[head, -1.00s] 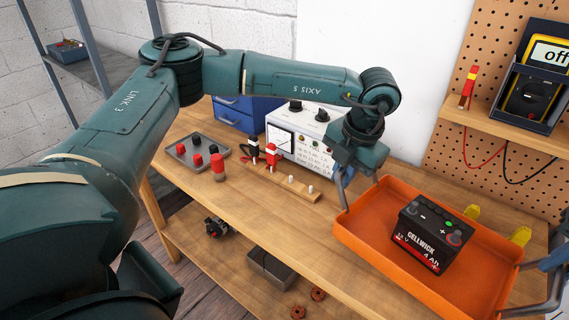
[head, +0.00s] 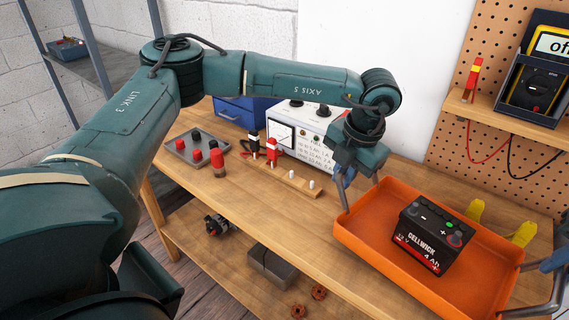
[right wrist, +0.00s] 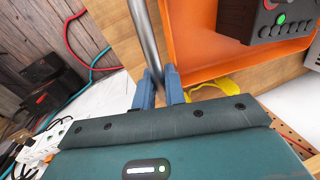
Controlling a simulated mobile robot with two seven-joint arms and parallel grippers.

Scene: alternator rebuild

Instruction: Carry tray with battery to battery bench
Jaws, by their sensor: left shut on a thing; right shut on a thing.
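The orange tray (head: 400,278) is over the wooden bench (head: 225,195) at the right of the head view. The black battery (head: 432,235) marked CELLWICK stands upright in it. My left gripper (head: 344,180) is shut on the tray's left end. My right gripper (head: 552,268) is at the tray's right end, partly cut off by the frame edge. In the right wrist view its blue fingers (right wrist: 160,88) are shut on a metal bar, the tray handle (right wrist: 146,40). The tray's orange floor (right wrist: 190,45) and part of the battery (right wrist: 262,20) also show there. Whether the tray touches the bench is unclear.
A white meter box (head: 300,140), a wooden strip with clips (head: 285,178) and a grey terminal plate (head: 190,150) stand left of the tray. A multimeter (head: 535,85) sits on a pegboard shelf.

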